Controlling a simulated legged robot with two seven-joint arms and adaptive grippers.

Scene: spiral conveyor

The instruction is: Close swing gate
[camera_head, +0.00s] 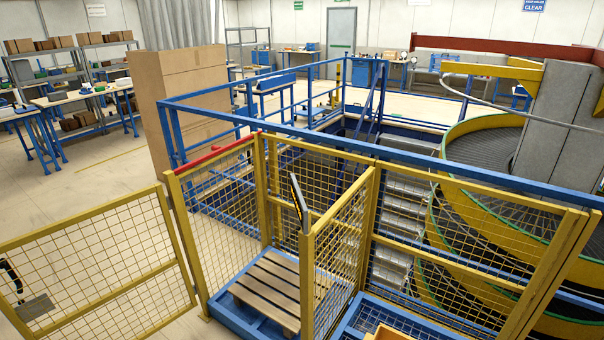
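The swing gate (95,262) is a yellow-framed wire mesh panel at the lower left. It stands open, swung out to the left from the yellow post (186,240) of the fenced enclosure. A grey plate (35,307) sits on the gate near its outer end. A dark curved part (11,274), likely a handle, shows just above the plate at the picture's left edge. The outer end of the gate is partly cut off by the frame. I see no clear gripper or arm of mine in this view.
Inside the enclosure a wooden pallet (272,290) lies on a blue base. A mesh divider (340,250) stands right of it. The spiral conveyor (480,210) is at the right. A tall cardboard stack (180,95) stands behind.

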